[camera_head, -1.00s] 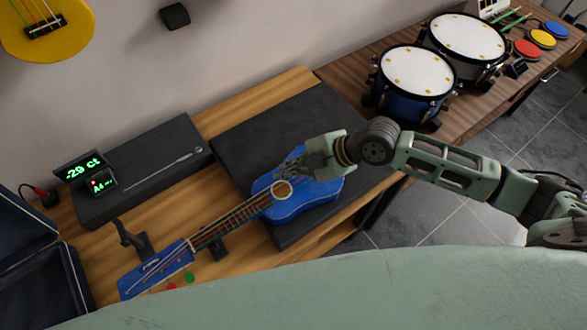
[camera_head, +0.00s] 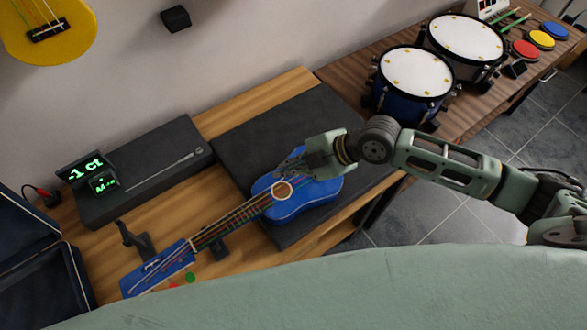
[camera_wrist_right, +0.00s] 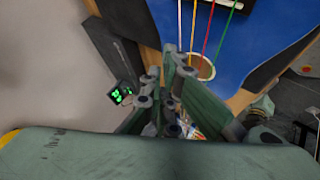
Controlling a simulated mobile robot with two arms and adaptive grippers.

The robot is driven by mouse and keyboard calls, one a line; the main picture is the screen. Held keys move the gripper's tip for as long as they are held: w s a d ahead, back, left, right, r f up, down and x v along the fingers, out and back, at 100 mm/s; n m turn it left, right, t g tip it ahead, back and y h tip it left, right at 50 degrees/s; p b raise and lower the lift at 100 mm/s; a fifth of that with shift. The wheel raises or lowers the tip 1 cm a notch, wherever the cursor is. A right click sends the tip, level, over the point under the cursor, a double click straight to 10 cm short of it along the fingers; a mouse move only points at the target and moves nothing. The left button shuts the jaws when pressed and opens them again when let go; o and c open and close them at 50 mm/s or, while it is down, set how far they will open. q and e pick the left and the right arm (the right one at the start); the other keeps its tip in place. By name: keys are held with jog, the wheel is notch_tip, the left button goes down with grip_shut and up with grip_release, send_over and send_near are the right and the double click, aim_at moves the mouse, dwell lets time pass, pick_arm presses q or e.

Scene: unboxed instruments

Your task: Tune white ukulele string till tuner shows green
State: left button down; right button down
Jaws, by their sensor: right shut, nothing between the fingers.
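The blue ukulele (camera_head: 308,204) lies slanted, its body on a dark mat and its headstock (camera_head: 155,272) towards the lower left. Its coloured strings show in the right wrist view, with the white string (camera_wrist_right: 180,22) leftmost. Red and green pegs (camera_head: 190,277) show beside the headstock; I cannot make out a white peg. The tuner (camera_head: 80,171) reads "-1 ct" in green; its smaller display is hard to read. My right gripper (camera_head: 285,164) is shut and empty at the body's upper edge, near the strings; I cannot tell whether it touches them. My left gripper is out of view.
The dark mat (camera_head: 265,130) covers part of the wooden table. A dark box (camera_head: 130,190) carries the tuner and a thin metal rod. A stand (camera_head: 135,240) is near the neck. Drums (camera_head: 412,85) stand at the back right. An open dark case (camera_head: 40,285) is at the left.

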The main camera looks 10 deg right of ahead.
jog(key=shift+r, duration=0.1)
notch_tip(320, 180, up, 5)
jog(key=p, duration=0.4)
dwell(0.5)
